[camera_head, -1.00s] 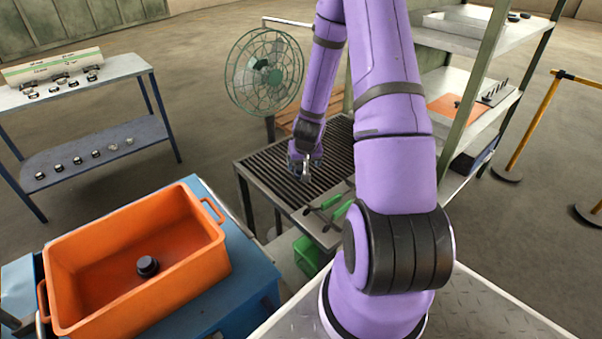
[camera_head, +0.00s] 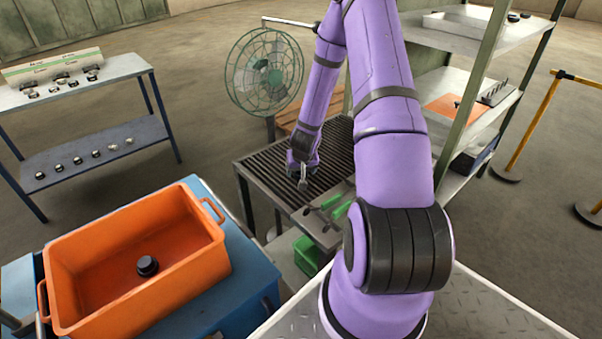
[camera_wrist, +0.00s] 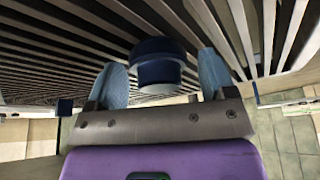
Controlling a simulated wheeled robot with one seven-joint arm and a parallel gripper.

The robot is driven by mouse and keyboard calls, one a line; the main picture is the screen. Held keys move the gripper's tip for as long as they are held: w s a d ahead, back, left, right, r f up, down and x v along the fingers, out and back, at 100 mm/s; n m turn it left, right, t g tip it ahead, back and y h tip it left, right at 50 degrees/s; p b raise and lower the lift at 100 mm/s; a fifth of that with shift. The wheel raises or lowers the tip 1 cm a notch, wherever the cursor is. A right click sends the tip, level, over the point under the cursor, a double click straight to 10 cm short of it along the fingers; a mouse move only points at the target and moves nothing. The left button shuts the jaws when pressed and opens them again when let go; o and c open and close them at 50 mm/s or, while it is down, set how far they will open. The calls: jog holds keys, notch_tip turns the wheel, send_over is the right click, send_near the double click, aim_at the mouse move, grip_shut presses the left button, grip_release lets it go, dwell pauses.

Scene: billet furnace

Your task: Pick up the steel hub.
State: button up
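My gripper (camera_head: 303,184) is low over the slatted rack table (camera_head: 262,168) in the head view, pointing down. In the wrist view its two blue-grey fingers (camera_wrist: 164,82) are apart. A dark, round stepped hub (camera_wrist: 158,65) sits between them, with a gap showing at each finger. It looks like the steel hub, with the slats behind it. In the head view this hub is hidden or too small to make out at my gripper. Another dark round hub-like part (camera_head: 148,266) lies in the orange bin (camera_head: 215,262).
Green-handled tools (camera_head: 338,210) lie on the rack table's front edge. A green fan (camera_head: 264,72) stands behind it, and a shelf unit (camera_head: 480,120) is to the right. A table with several small parts (camera_head: 120,70) stands at left. A yellow barrier post (camera_head: 535,125) is far right.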

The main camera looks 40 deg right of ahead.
jog(key=c, duration=1.1)
jog(key=shift+r, duration=0.1)
